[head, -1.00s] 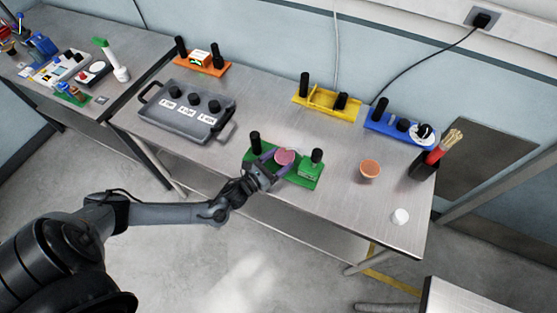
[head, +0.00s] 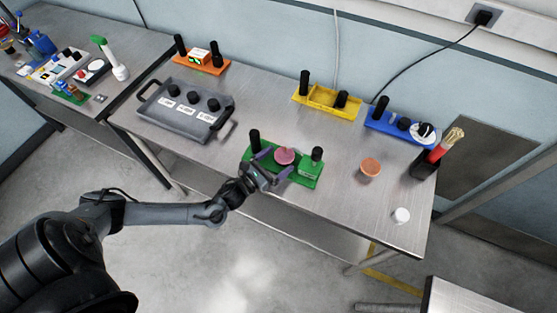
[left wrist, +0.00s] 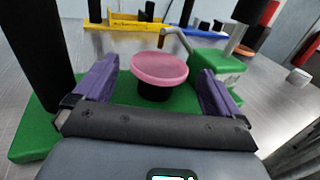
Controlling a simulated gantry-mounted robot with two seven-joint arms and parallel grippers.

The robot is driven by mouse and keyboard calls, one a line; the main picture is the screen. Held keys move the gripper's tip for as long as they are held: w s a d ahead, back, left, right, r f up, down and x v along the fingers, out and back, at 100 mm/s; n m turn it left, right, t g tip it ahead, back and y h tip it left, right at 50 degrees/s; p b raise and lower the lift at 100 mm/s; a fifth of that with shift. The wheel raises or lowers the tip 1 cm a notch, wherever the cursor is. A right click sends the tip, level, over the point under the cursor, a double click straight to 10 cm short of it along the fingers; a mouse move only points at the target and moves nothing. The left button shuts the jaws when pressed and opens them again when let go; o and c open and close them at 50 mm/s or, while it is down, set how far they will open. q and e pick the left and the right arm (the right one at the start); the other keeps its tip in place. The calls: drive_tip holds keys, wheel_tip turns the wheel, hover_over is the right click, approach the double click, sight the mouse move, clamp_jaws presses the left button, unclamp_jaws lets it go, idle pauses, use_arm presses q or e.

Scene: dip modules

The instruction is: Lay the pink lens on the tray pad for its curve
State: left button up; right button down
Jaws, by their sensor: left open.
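The pink lens (head: 284,155) is a round disc lying on top of a short black post on the green module (head: 262,171). In the left wrist view the lens (left wrist: 159,68) looks level, with the post under its middle. My left gripper (head: 277,165) is open. In the left wrist view its two purple fingers are spread, one to each side of the lens, with visible gaps. The grey tray (head: 150,119) stands to the left on the bench, with three black pads in a row and a white label in front of each. The label text is too small to read. My right gripper is out of view.
The green module also carries a tall black post (head: 255,141) and a green block (head: 311,170). An orange cup (head: 370,167), a white cap (head: 402,215) and a black holder (head: 423,165) stand to the right. Yellow (head: 324,108), blue (head: 380,117) and orange (head: 215,71) modules line the back.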

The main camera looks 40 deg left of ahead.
use_arm(q)
drive_tip(key=s, duration=0.5)
drive_tip(key=s+r, duration=0.1)
drive_tip(key=s, duration=0.2)
drive_tip(key=shift+s+a, duration=0.35)
drive_tip(key=shift+a, duration=0.05)
drive_tip(key=shift+o, duration=0.2)
drive_tip(key=shift+s, duration=0.7)
drive_tip(key=shift+w+p, duration=0.1)
drive_tip(key=shift+p, duration=0.2)
